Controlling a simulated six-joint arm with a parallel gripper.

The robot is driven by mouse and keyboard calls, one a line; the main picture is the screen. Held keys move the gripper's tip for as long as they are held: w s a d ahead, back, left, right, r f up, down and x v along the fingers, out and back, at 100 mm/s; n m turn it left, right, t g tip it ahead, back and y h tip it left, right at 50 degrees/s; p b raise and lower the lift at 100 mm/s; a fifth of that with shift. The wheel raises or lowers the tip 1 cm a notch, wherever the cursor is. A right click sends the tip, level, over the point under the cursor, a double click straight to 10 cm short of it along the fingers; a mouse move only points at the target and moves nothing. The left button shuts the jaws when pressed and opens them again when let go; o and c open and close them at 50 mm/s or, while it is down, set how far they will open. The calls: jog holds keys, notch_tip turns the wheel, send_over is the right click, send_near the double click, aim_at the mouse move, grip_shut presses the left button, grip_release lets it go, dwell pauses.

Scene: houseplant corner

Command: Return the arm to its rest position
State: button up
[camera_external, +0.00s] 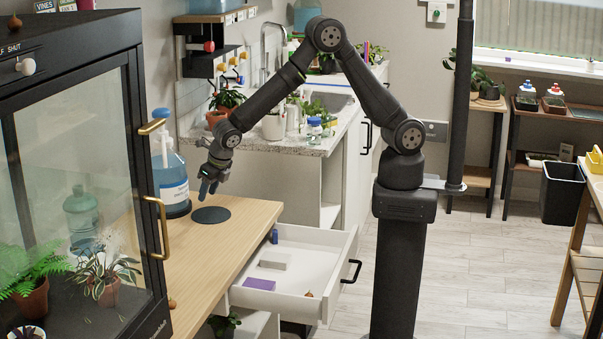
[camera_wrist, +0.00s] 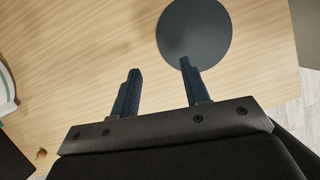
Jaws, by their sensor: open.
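My gripper (camera_external: 208,187) hangs at the end of my arm above the wooden counter, pointing down, close to a dark round mat (camera_external: 211,215). In the wrist view my gripper (camera_wrist: 158,78) has its two blue fingers apart with nothing between them. The mat (camera_wrist: 195,30) shows bare in that view, and the right fingertip overlaps its lower edge. Bare wood lies under the left finger.
A glass cabinet (camera_external: 75,170) with plants fills the left. An open white drawer (camera_external: 294,305) holds a purple block (camera_external: 259,284) and other small items. A sink counter with potted plants lies behind.

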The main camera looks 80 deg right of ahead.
jog(key=shift+w+d+r+n, duration=0.2)
jog(key=shift+w+d, duration=0.05)
jog(key=shift+w, duration=0.15)
jog(key=shift+w+d+r+n, duration=0.2)
jog(key=shift+w, duration=0.2)
